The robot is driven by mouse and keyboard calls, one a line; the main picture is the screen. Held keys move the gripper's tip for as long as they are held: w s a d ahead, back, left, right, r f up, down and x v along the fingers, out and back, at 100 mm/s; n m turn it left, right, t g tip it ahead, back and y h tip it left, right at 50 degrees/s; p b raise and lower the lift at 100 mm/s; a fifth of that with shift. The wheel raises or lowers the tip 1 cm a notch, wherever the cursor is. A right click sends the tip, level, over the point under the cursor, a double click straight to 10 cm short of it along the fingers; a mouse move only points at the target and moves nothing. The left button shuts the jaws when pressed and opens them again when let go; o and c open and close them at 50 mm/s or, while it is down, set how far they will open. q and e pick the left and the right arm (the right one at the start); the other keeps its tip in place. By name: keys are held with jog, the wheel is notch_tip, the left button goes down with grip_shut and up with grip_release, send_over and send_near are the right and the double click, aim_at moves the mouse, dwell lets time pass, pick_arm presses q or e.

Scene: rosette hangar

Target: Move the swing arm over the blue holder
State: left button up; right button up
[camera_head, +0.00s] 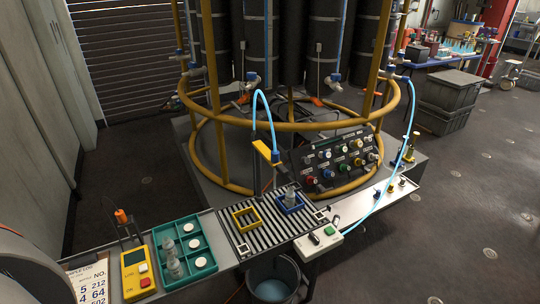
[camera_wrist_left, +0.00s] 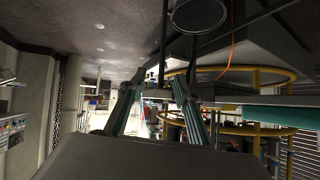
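The swing arm (camera_head: 264,150) is a short yellow bar on a dark upright post behind the slatted rack. A blue nozzle with a light blue hose (camera_head: 257,100) hangs at its right end. The blue holder (camera_head: 289,207) is a square frame on the rack's right part, with a clear bottle (camera_head: 290,194) in it. The nozzle appears up and left of that bottle in the head view; its exact overlap is unclear. The yellow holder (camera_head: 238,227), left of it, looks empty. My left gripper (camera_wrist_left: 158,88) is open and empty in the left wrist view. My right gripper is not in view.
A teal tray (camera_head: 206,245) with bottles and white round lids and a yellow meter (camera_head: 135,270) stand on the left bench. A white control box (camera_head: 322,242) sits right of the rack. A bucket (camera_head: 274,282) stands below. Yellow rails (camera_head: 300,127) and a button panel (camera_head: 340,160) lie behind.

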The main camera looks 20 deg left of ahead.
pick_arm(q)
jog(key=w+a+r+m+t+h, duration=0.1)
jog(key=w+a+r+m+t, duration=0.15)
jog(key=w+r, duration=0.4)
jog(key=w+a+r+m+t+h, duration=0.15)
jog(key=w+r+m, duration=0.25)
jog(key=w, duration=0.5)
jog(key=m+h, duration=0.6)
jog(key=m, duration=0.9)
send_near(279, 171)
jog(key=x, duration=0.3)
jog(key=shift+x, duration=4.05)
grip_shut()
